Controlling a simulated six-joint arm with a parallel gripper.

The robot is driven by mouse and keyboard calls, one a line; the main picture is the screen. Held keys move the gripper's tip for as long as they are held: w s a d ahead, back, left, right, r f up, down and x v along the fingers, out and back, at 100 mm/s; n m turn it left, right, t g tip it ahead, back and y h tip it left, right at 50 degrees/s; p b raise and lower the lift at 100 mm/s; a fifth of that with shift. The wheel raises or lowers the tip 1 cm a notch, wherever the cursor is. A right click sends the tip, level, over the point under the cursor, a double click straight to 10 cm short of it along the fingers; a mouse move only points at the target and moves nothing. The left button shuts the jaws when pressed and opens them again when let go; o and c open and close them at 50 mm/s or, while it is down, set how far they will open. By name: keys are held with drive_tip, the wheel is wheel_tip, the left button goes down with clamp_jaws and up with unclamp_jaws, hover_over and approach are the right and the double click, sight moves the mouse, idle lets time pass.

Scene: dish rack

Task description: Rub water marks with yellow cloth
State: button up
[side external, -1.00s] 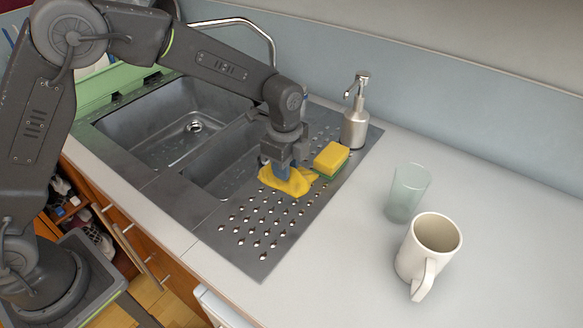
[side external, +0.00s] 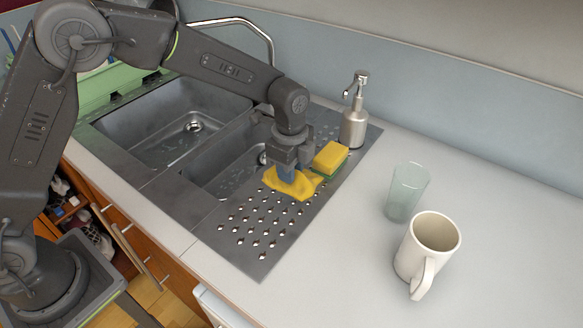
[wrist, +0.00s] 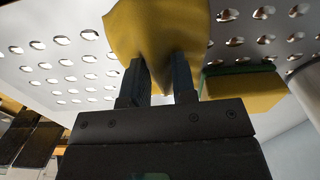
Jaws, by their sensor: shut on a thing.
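The yellow cloth (side external: 291,187) lies crumpled on the metal drainboard (side external: 225,262) in the side view. My gripper (side external: 285,172) points down and is shut on the cloth. In the wrist view the cloth (wrist: 158,35) is bunched between the two fingers of my gripper (wrist: 160,72). Any marks under the cloth are hidden.
A yellow and green sponge (side external: 330,158) lies close to the cloth's right. A soap dispenser (side external: 354,122) stands behind it. A clear glass (side external: 406,192) and a white mug (side external: 428,250) stand on the counter at right. The sink basins (side external: 170,125) are at left.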

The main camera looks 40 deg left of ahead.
drive_tip(key=shift+a, duration=1)
drive_tip(key=shift+s+d+f, duration=0.1)
drive_tip(key=shift+d+f, duration=0.1)
drive_tip(key=shift+d, duration=1.15)
drive_tip(key=shift+a, duration=1.45)
drive_tip(key=shift+d+r, duration=0.2)
drive_tip(key=shift+d, duration=1.3)
drive_tip(key=shift+r, duration=0.1)
drive_tip(key=shift+r, duration=3.55)
